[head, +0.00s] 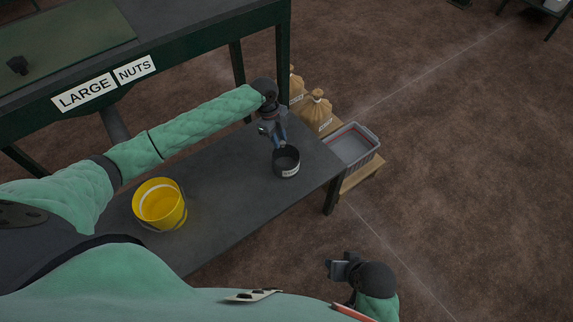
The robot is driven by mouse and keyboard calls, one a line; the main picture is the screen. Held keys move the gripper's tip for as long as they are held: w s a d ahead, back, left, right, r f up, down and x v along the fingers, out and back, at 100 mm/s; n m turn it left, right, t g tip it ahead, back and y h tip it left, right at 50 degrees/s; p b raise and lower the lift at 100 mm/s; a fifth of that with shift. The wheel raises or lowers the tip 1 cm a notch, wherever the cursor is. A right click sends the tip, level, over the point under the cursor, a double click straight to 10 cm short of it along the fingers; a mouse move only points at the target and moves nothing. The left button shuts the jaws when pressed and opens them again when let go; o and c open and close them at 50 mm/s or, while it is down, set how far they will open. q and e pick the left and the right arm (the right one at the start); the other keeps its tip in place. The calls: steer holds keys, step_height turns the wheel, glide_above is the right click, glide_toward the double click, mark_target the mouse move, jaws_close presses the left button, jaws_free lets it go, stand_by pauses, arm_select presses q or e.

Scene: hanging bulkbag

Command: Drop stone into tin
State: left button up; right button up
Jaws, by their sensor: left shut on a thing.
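The dark tin (287,167) with a pale label stands upright near the right end of the grey table. My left gripper (280,143) reaches in from the left and points down at the tin's far rim. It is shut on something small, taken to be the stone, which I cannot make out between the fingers. Whether the fingertips touch the rim is unclear. My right gripper (335,269) is off the table at the lower right, apart from the tin; its finger opening is not clear.
A yellow bucket (160,205) stands on the table at the left. A grey crate (352,146) sits on a low wooden stand beyond the right end, with tan sacks (317,110) beside it. A green bench labelled "LARGE NUTS" (85,93) is at upper left.

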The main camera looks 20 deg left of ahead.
arm_select(q)
steer(key=o, duration=1)
steer(key=shift+o, duration=0.2)
steer(key=shift+r, duration=0.1)
steer(key=shift+a+r, duration=0.1)
steer(key=shift+r, duration=0.15)
steer(key=v, duration=0.7)
steer(key=shift+b, duration=0.35)
arm_select(e)
steer(key=f, duration=0.3)
steer(key=shift+w+a+f, duration=0.2)
steer(key=shift+w, duration=0.1)
steer(key=shift+r, duration=0.2)
steer(key=shift+w, duration=0.1)
